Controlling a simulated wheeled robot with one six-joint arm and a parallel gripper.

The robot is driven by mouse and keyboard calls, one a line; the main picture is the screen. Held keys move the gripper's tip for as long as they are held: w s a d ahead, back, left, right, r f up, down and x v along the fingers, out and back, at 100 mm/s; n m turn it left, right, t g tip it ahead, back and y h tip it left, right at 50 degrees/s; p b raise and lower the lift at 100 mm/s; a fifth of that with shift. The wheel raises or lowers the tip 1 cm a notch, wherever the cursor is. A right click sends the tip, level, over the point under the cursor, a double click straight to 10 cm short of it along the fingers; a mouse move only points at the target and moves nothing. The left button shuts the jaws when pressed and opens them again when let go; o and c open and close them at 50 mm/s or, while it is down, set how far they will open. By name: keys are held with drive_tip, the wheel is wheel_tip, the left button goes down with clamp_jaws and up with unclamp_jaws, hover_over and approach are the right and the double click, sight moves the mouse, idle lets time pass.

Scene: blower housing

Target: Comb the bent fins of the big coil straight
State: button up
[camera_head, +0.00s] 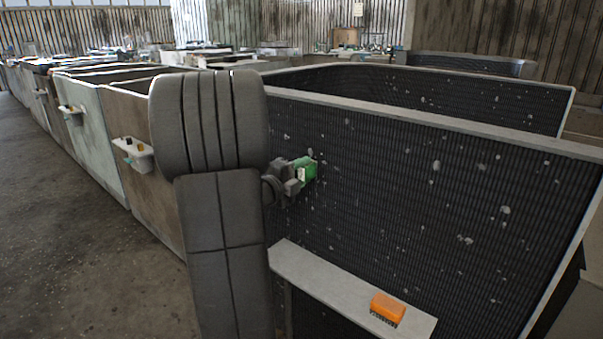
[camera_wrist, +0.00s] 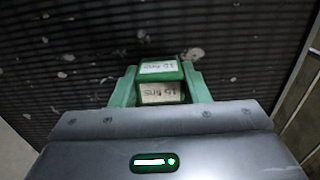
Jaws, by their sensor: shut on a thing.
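The big coil (camera_head: 400,200) is a dark, finely ribbed upright panel with a pale frame, filling the right of the head view. Pale patches of bent fins (camera_head: 437,165) are scattered over its face. It also shows in the wrist view (camera_wrist: 70,60). My gripper (camera_head: 297,178) is at the coil's left part, shut on a green fin comb (camera_head: 307,168). In the wrist view the comb (camera_wrist: 160,68) sits between the jaws with white labels showing; their print appears to end in "fins". Its teeth are hidden. I cannot tell whether it touches the coil.
A grey ledge (camera_head: 310,272) juts out below the coil face. An orange brush-like comb (camera_head: 388,309) with dark teeth lies near its right end. Several tall bins or housings (camera_head: 112,135) line the left, with small white holders on them. The floor (camera_head: 65,230) at left is clear.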

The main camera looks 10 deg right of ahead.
drive_tip(key=shift+f+b, duration=3.8)
drive_tip(key=shift+f, duration=0.8)
drive_tip(key=shift+c, duration=0.3)
drive_tip(key=shift+r, duration=0.1)
drive_tip(key=v, duration=0.6)
drive_tip(key=shift+s+a, duration=0.1)
drive_tip(key=v, duration=0.2)
drive_tip(key=shift+s+a+b, duration=0.25)
drive_tip(key=shift+a+b, duration=0.05)
